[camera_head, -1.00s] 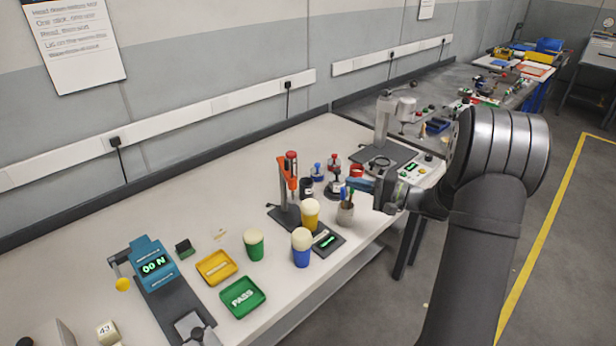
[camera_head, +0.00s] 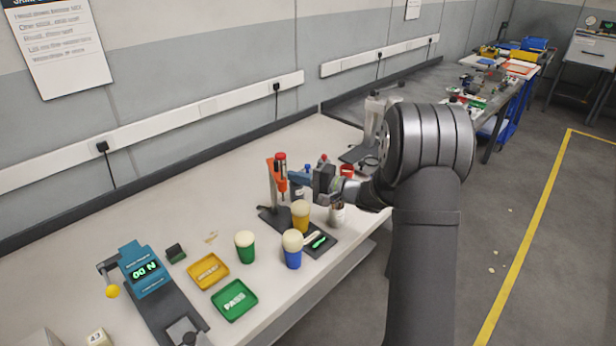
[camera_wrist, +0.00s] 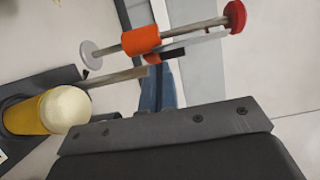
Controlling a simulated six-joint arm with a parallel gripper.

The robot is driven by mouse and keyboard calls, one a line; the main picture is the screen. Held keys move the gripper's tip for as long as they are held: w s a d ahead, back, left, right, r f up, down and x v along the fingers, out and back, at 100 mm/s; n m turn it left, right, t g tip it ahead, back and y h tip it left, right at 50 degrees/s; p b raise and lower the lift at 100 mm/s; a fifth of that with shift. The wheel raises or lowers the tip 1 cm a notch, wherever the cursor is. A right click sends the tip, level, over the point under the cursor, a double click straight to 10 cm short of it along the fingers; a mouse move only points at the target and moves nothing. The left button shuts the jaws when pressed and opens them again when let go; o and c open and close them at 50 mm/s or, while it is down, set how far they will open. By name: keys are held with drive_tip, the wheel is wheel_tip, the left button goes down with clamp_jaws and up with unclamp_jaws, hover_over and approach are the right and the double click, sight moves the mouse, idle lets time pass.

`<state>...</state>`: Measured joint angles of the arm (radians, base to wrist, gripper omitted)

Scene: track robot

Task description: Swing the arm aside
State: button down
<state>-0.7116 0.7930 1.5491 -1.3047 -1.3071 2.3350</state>
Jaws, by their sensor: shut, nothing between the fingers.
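My arm (camera_head: 424,230) reaches up from the bottom of the head view and bends left over the bench. My gripper (camera_head: 297,177) is shut and empty, its blue fingers pointing left. It appears right beside the orange-handled press (camera_head: 276,180); I cannot tell whether they touch. In the wrist view a blue finger (camera_wrist: 160,88) shows below the press's orange part (camera_wrist: 141,41). A yellow cup with a cream dome (camera_wrist: 62,112) stands at the left of that view. My wrist partly hides the pots and tools behind it.
On the bench (camera_head: 150,215) stand a green cup (camera_head: 245,248), a blue cup (camera_head: 292,252), a yellow tray (camera_head: 207,271), a green PASS tray (camera_head: 234,300) and a teal force gauge (camera_head: 146,270). A grey stand (camera_head: 374,118) is behind my arm. Floor at right is open.

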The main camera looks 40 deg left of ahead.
sight(285, 184)
drive_tip(key=shift+s, duration=0.2)
idle(0.3)
drive_tip(key=s+m+t, duration=0.2)
drive_tip(key=t, duration=0.1)
drive_tip(key=s+a+m+t+y, duration=0.1)
drive_tip(key=s+t, duration=0.1)
drive_tip(key=shift+m+t, duration=0.4)
drive_tip(key=s+a+m+t+h, duration=0.1)
drive_tip(key=s+a+m+t, duration=0.4)
drive_tip(key=s+a+t, duration=0.1)
drive_tip(key=shift+a+t+h, duration=0.25)
drive_tip(key=shift+t+h, duration=0.05)
drive_tip(key=shift+t, duration=0.5)
